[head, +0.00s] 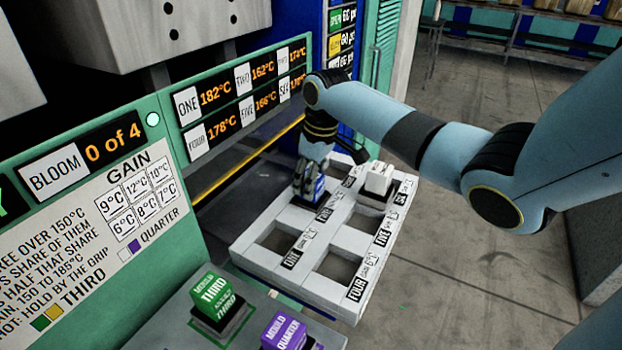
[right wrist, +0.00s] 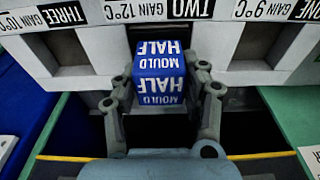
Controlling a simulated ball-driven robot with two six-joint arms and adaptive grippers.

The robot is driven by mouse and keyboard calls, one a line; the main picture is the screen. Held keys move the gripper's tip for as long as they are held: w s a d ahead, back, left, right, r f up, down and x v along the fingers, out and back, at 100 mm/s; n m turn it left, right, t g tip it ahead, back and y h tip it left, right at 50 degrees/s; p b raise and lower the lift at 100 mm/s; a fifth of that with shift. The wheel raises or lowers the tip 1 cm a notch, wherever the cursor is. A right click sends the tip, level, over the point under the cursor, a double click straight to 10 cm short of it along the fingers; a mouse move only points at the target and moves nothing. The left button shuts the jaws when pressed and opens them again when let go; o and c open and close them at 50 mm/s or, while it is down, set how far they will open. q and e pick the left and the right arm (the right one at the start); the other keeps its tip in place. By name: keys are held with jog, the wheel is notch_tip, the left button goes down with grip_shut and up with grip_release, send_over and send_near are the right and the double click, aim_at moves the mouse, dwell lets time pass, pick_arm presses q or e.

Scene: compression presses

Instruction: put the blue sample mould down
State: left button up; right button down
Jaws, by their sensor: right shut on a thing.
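The blue sample mould (head: 318,187), lettered HALF MOULD in white, is between the fingers of my right gripper (head: 309,186). In the right wrist view the fingers (right wrist: 165,97) close on both sides of the blue mould (right wrist: 158,73). It is upright, at the opening labelled TWO of a white six-opening frame (head: 318,287). I cannot tell whether it rests in that opening or hangs just above it. The TWO label (right wrist: 185,8) shows beyond it in the right wrist view. My left gripper is not in view.
A white block (head: 379,180) stands at the opening by SIX. Openings ONE (head: 282,239), FOUR (head: 335,267) and FIVE (head: 365,225) look empty. A green THIRD mould (head: 213,291) and purple QUARTER mould (head: 287,330) stand in front. A green panel with temperature displays (head: 238,92) rises at left.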

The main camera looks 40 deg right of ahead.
jog(key=c, duration=0.7)
grip_release()
jog(key=r, duration=0.4)
jog(key=s+r, duration=0.1)
jog(key=r, duration=0.7)
jog(key=shift+s+d, duration=0.2)
jog(key=shift+s, duration=0.2)
